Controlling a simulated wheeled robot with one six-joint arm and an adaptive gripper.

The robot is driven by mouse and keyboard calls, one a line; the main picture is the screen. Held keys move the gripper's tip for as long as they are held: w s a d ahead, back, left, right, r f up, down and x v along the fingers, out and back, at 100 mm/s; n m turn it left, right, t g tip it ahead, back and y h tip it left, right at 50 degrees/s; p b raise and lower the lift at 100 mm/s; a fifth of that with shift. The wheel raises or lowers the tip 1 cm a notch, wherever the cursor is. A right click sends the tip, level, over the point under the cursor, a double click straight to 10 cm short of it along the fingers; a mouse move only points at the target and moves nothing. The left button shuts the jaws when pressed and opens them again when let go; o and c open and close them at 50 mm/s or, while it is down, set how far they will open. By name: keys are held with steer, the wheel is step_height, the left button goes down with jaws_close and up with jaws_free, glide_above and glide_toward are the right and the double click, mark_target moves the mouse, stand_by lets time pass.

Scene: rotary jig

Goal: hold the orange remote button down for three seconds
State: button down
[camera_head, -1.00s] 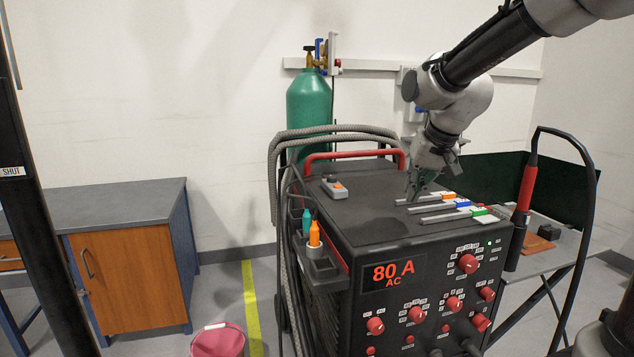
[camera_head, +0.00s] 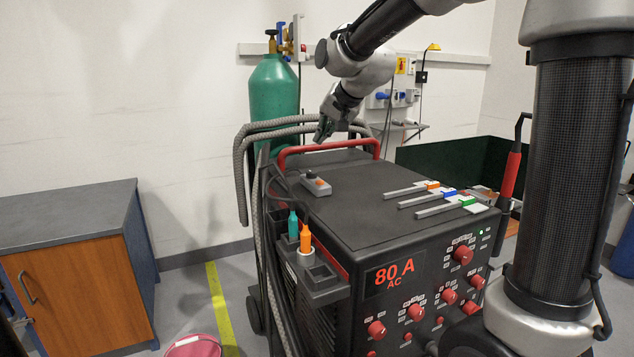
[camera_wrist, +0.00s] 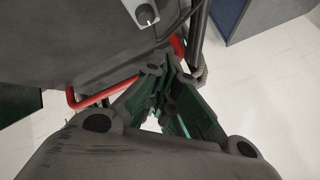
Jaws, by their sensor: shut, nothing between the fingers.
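The remote (camera_head: 316,185) is a small grey box lying on the dark top of the welding machine, near its back left edge. Its orange button (camera_head: 319,181) shows on the upper face, beside a dark knob. My gripper (camera_head: 321,138) is shut and empty, in the air behind and above the remote, near the red handle. In the wrist view the shut fingers (camera_wrist: 168,75) are apart from the remote (camera_wrist: 143,10), which is cut off by the top edge. The orange button cannot be made out there.
The red handle (camera_head: 330,147) and thick grey hoses (camera_head: 243,165) run along the machine's back and left. Sliders with coloured tabs (camera_head: 440,198) lie on the right of the top. A green gas cylinder (camera_head: 274,100) stands behind. Orange and teal bottles (camera_head: 306,240) sit at the left side.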

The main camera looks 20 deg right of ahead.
steer(key=shift+f, duration=4.45)
steer(key=shift+f, duration=0.15)
steer(key=shift+f, duration=0.25)
steer(key=shift+f, duration=0.4)
steer(key=shift+r, duration=0.15)
stand_by(1.4)
steer(key=shift+r, duration=0.7)
steer(key=shift+r, duration=2.5)
